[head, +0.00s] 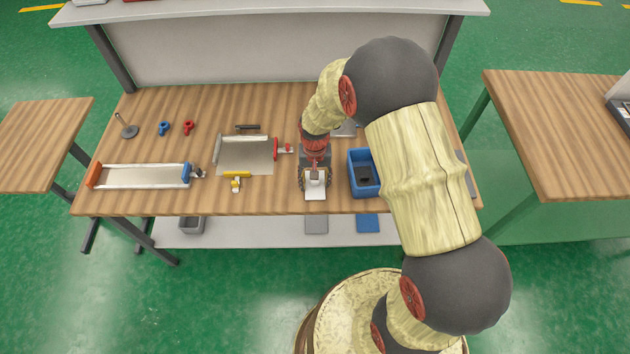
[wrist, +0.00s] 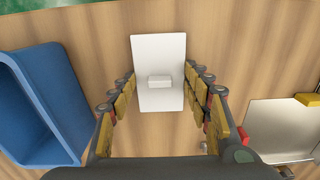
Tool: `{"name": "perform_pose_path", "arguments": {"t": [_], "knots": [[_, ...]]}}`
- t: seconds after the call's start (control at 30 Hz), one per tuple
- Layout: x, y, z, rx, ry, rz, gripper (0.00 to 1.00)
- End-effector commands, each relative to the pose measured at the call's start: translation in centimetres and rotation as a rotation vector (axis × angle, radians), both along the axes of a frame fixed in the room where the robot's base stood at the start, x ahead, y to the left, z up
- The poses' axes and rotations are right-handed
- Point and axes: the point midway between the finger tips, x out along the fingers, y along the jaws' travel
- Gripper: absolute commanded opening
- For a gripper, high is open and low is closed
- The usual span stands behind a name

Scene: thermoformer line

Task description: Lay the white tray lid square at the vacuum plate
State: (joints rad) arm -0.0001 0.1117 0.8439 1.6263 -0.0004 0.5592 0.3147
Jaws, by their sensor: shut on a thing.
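The white tray lid (head: 316,189) is a small flat rectangle near the table's front edge. It also shows in the wrist view (wrist: 158,48), with a small raised white block on its middle. My gripper (head: 315,178) is shut on the lid; in the wrist view its fingers (wrist: 160,84) lie along the lid's two long sides. Whether the lid touches the table is unclear. A bare metal plate (head: 245,158), apparently the vacuum plate, lies left of my gripper in the head view. Red, yellow and dark fittings stand around it. Its corner shows in the wrist view (wrist: 278,125).
A blue bin (head: 355,183) stands close to the right of my gripper. A long pale plate (head: 140,175) with orange and blue ends lies at the left. Small blue (head: 164,128) and red (head: 188,127) parts lie behind it. My arm hides the table's right side.

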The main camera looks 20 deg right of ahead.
Motion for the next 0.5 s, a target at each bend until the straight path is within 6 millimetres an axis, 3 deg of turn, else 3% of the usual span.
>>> {"name": "perform_pose_path", "arguments": {"t": [0.13,0.17,0.5], "knots": [[-0.04,0.0,-0.37,0.0,0.001,0.0,0.08],[-0.04,0.0,-0.39,0.0,0.001,0.0,0.49],[-0.04,0.0,-0.31,0.0,0.001,0.0,0.67]]}}
